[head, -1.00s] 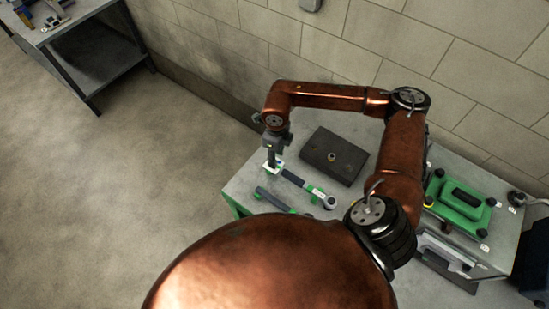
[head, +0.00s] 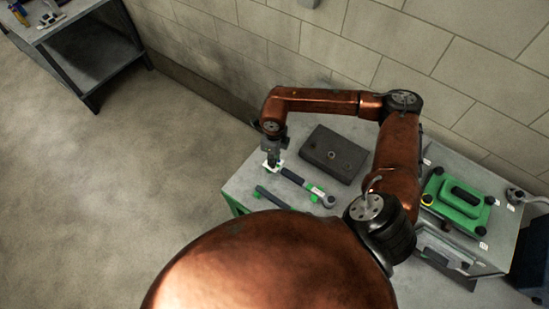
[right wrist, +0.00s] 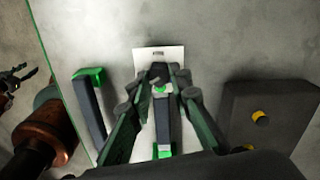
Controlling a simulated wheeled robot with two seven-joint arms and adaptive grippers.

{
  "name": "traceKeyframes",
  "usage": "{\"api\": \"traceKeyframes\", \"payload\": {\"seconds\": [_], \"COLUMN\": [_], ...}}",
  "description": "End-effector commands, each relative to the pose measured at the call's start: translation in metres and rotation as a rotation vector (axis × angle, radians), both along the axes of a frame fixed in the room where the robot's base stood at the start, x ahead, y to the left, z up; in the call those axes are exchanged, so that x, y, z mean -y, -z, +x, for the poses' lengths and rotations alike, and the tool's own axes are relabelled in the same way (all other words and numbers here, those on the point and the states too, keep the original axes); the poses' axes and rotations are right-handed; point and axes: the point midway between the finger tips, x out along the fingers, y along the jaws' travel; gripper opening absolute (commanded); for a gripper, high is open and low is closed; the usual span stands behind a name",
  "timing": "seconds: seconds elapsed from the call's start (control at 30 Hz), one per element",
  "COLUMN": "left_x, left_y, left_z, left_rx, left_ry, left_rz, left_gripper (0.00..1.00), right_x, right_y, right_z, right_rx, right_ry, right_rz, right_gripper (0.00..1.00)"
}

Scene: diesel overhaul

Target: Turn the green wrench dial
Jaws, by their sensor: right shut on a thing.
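The torque wrench (head: 300,183) lies on the grey bench, with a dark handle, a green band and a round metal head at its right end. My right gripper (head: 272,164) points down over the handle's far left end, where the green dial is. In the right wrist view, the right gripper's fingers (right wrist: 160,90) are closed in on both sides of the dial end (right wrist: 161,90), with a little green and a pale part showing between them. The fingers hide most of the dial. A dark claw-like end (right wrist: 17,82) by a copper link, apparently my left gripper, shows at the left edge.
A white label (right wrist: 152,57) lies under the dial end. A dark bar with green ends (head: 271,197) lies beside the wrench. A dark block (head: 334,152) stands behind it, and a green-lidded unit (head: 459,201) is at the right.

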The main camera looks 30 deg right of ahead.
Motion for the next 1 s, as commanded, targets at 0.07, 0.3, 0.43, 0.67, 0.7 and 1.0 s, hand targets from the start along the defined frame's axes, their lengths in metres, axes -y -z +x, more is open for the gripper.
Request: {"api": "traceKeyframes", "payload": {"seconds": [0.07,0.3,0.43,0.67,0.7,1.0], "left_x": [0.0,0.0,0.001,0.001,0.001,0.0], "left_y": [0.0,0.0,0.003,0.016,0.02,0.051], "left_z": [0.001,0.007,0.011,0.01,0.01,0.004], "left_rx": [0.0,0.008,0.014,0.012,0.012,0.002], "left_ry": [0.0,0.002,0.003,0.003,0.003,0.003], "left_rz": [0.0,0.0,-0.001,-0.001,-0.001,-0.001], "left_gripper": [0.4,0.4,0.4,0.4,0.4,0.4], "right_x": [0.0,0.0,0.0,0.0,0.001,0.001], "right_y": [0.0,0.001,0.001,0.004,0.004,0.006], "right_z": [0.0,0.001,0.001,0.001,0.001,0.002], "right_rx": [0.002,0.002,0.003,0.002,0.003,0.003], "right_ry": [0.0,-0.001,-0.019,-0.118,-0.145,-0.412], "right_rz": [0.0,0.0,0.001,0.0,0.0,-0.001], "right_gripper": [0.04,0.0,0.0,0.0,0.0,0.0]}}
